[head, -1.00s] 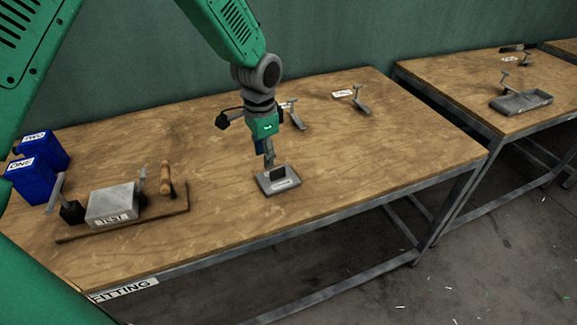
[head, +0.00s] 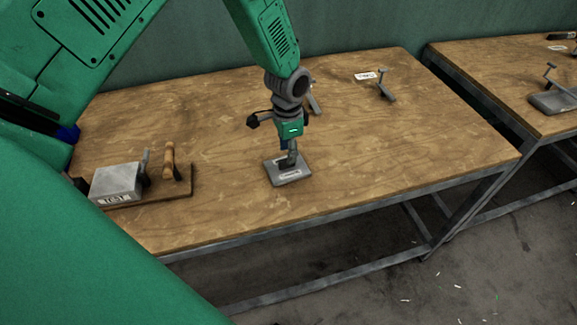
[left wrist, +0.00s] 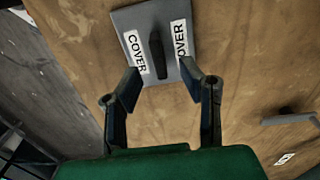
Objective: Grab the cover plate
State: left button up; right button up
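The cover plate (head: 302,173) is a grey flat plate lying on the near part of the wooden table in the head view. In the left wrist view the cover plate (left wrist: 126,22) carries two white COVER labels and a dark upright handle (left wrist: 156,57) between them. My left gripper (head: 289,161) points down right over the plate and hides most of the handle in the head view. In the left wrist view my left gripper (left wrist: 160,76) is open, with a finger on either side of the handle's near end and a gap at both sides. My right gripper is not in view.
A grey block labelled TEST (head: 116,183) and a wooden-handled tool (head: 170,161) are on a board at the left. A grey T-handled part (head: 384,88) lies near a label (head: 366,76) at the back. Bare wood surrounds the plate. A second table (head: 490,70) stands right.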

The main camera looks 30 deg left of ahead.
aim_at(287, 166)
pick_arm(q)
jog(key=f, duration=0.4)
jog(key=shift+s+a+p, duration=0.2)
jog(key=shift+a+p, duration=0.05)
jog(key=shift+p, duration=0.15)
jog(key=shift+w+f, duration=0.1)
jog(key=shift+f, duration=0.25)
jog(key=shift+d+r, duration=0.1)
jog(key=shift+d, duration=0.1)
jog(key=shift+c, duration=0.8)
grip_shut()
jog(key=shift+r, duration=0.1)
